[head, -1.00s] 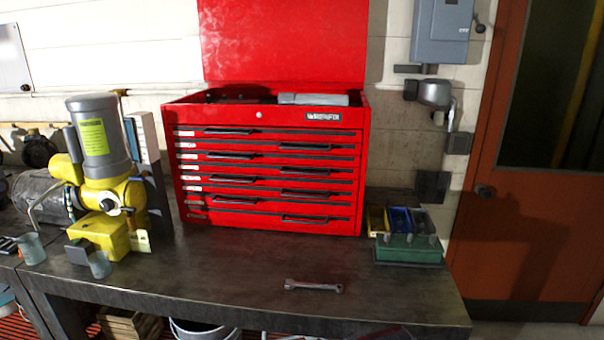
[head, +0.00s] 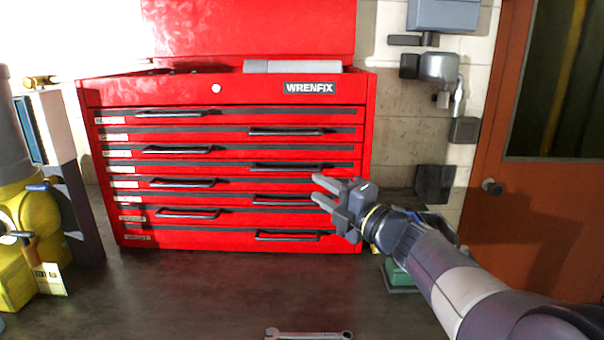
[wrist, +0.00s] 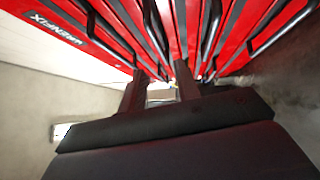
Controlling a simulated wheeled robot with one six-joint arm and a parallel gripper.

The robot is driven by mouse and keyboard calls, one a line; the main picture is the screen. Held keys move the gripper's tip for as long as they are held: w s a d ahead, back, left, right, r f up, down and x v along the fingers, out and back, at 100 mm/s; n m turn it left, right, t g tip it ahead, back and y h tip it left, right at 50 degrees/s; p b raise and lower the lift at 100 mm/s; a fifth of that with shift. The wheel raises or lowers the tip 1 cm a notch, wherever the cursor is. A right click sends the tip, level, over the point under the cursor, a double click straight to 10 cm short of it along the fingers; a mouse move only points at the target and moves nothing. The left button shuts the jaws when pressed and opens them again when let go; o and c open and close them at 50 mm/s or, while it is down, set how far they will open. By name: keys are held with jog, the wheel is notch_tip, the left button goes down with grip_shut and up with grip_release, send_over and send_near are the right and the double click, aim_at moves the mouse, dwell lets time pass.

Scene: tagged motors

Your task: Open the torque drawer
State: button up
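A red tool chest (head: 230,135) with several shallow drawers stands on the workbench, all drawers shut. Each drawer has a dark bar handle and a small label at its left end; the label words are too small to read, so I cannot tell which is the torque drawer. My gripper (head: 316,188) is open and empty at the right side of the chest front, close to the right-hand handles of the middle drawers (head: 288,167) and (head: 285,199). In the wrist view the two fingers (wrist: 160,92) are apart, with red drawer fronts and handles (wrist: 208,28) just beyond them.
A wrench (head: 308,334) lies on the workbench (head: 190,290) before the chest. A yellow and grey machine (head: 22,220) stands at the left. A green block (head: 398,275) is partly hidden behind my arm at the right. The bench before the chest is otherwise clear.

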aim_at(289, 171)
jog(key=p+x, duration=0.1)
jog(key=x, duration=1)
jog(key=shift+s+a, duration=0.15)
jog(key=shift+c, duration=0.3)
grip_shut()
